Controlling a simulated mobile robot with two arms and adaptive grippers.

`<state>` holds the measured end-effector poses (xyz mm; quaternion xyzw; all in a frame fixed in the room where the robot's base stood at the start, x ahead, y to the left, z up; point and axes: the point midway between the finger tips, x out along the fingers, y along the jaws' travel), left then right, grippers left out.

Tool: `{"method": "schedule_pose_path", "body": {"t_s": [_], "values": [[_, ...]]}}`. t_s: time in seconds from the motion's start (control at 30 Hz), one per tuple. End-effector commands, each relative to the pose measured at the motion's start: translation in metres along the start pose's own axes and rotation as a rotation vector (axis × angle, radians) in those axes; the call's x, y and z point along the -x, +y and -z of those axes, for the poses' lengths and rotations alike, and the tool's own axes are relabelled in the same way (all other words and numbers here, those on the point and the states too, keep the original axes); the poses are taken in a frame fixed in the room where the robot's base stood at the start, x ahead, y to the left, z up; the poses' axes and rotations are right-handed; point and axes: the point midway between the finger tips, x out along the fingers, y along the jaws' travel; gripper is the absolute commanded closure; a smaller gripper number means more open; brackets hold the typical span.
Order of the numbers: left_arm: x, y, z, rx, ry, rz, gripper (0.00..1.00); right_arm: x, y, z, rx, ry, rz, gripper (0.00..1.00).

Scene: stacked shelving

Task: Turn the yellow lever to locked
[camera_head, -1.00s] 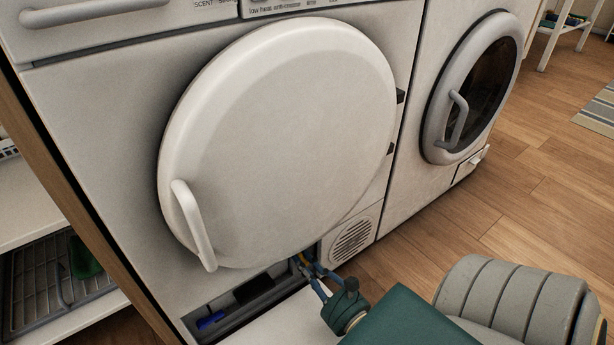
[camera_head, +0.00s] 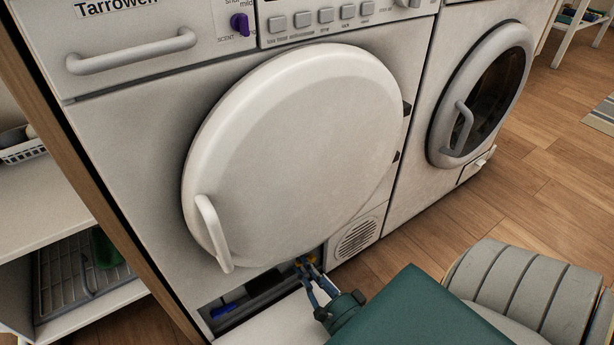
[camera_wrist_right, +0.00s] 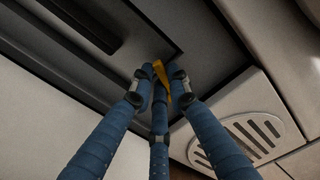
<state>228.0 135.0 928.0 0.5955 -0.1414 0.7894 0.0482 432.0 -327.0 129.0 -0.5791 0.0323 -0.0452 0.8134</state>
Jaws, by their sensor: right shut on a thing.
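The yellow lever (camera_wrist_right: 161,76) sits in the dark recess at the bottom of the left machine. In the right wrist view my right gripper (camera_wrist_right: 160,80) has its blue fingers closed around the lever, which shows between the fingertips. In the head view the right gripper (camera_head: 305,268) reaches into the recess below the round door, with a bit of yellow (camera_head: 308,260) at its tips. The fingers hide most of the lever, so its exact angle is hard to tell. My left gripper is not in view.
The round white door (camera_head: 300,150) with its handle (camera_head: 213,233) is just above my right gripper. A blue item (camera_head: 224,311) lies at the recess's left end. A vent grille (camera_head: 357,238) is right of the recess. A second machine (camera_head: 480,95) stands to the right.

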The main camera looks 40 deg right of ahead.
Motion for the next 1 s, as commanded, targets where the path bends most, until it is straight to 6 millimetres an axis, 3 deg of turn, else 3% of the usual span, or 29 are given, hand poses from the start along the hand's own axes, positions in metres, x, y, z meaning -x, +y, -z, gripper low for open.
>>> {"method": "schedule_pose_path", "body": {"t_s": [0.4, 1.0], "values": [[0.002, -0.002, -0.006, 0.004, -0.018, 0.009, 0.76, 0.001, 0.010, 0.002, 0.271, -0.001, -0.003, 1.00], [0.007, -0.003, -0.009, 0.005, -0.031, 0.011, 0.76, 0.001, 0.013, 0.003, 0.350, -0.002, -0.004, 1.00]]}}
